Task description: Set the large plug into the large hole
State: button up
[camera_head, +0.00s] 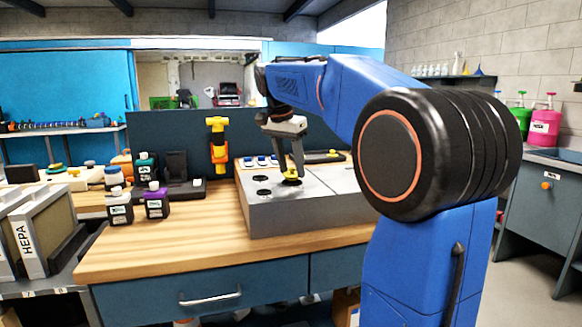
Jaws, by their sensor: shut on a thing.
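My gripper (291,170) points down over the grey metal box (310,212) on the wooden bench. It is shut on a small yellow-topped plug (292,175). The plug is at a round dark opening (290,183) in the box's top, the largest one that shows. I cannot tell whether the plug is inside the opening or just above it. Two smaller dark openings, one farther back (262,179) and one nearer (264,193), lie to its left. My fingers partly hide the plug, and my arm covers the box's right part.
Dark bottles (156,200) stand on the bench left of the box. A tray with blue-and-white pieces (258,162) sits behind the box. HEPA filter boxes (32,232) are at the left. The bench front (200,250) is clear.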

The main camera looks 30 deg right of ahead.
jog(key=shift+f, duration=0.8)
dwell(0.7)
jog(key=shift+r, duration=0.8)
jog(key=shift+f, duration=0.8)
dwell(1.1)
jog(key=o, duration=0.7)
jog(key=shift+r, duration=0.1)
jog(key=shift+v, duration=5.4)
jog(key=shift+s+a, duration=0.1)
jog(key=shift+s, duration=0.05)
